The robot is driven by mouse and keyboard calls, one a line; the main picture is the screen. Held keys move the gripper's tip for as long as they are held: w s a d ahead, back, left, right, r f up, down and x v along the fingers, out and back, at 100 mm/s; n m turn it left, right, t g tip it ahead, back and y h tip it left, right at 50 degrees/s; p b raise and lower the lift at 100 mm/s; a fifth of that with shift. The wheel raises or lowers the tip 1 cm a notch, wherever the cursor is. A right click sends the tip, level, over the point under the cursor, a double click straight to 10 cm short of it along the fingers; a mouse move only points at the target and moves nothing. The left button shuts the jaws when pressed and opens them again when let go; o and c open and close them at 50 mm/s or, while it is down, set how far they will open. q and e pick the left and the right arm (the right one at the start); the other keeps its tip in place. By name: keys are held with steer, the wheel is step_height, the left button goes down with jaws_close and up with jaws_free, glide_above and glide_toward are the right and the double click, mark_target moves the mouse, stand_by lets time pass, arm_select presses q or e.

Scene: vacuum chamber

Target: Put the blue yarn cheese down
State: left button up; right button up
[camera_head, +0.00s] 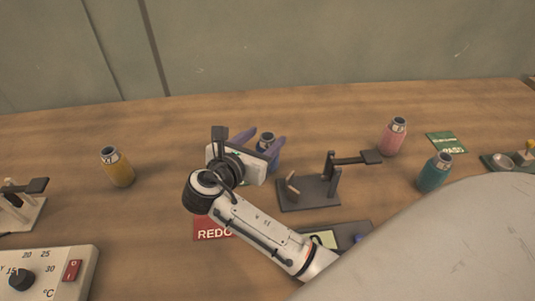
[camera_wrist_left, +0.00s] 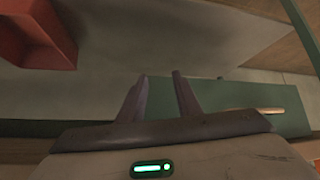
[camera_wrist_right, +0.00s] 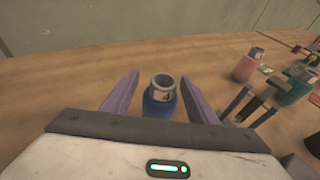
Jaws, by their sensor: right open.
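The blue yarn cheese (camera_head: 267,140) stands upright on the wooden table, a small dark blue body with a pale ring-shaped top. It shows more clearly in the right wrist view (camera_wrist_right: 160,102). My right gripper (camera_head: 260,136) is open, its purple fingers on either side of the cheese. In the right wrist view, gaps show between the cheese and both fingers (camera_wrist_right: 160,76). The lower part of the cheese is hidden by the gripper body. My left gripper (camera_wrist_left: 160,75) shows only in its own wrist view, with its fingers apart and nothing between them.
A yellow cheese (camera_head: 118,168) stands to the left; a pink one (camera_head: 393,137) and a teal one (camera_head: 434,172) stand to the right. A dark stand (camera_head: 308,193) is close beside my right gripper. A red card (camera_head: 212,229) lies under my right arm. The table behind is clear.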

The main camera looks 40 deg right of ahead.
mark_target(270, 135)
steer(key=x, duration=0.5)
steer(key=shift+s+d, duration=0.2)
steer(key=shift+r, duration=0.1)
jaws_close()
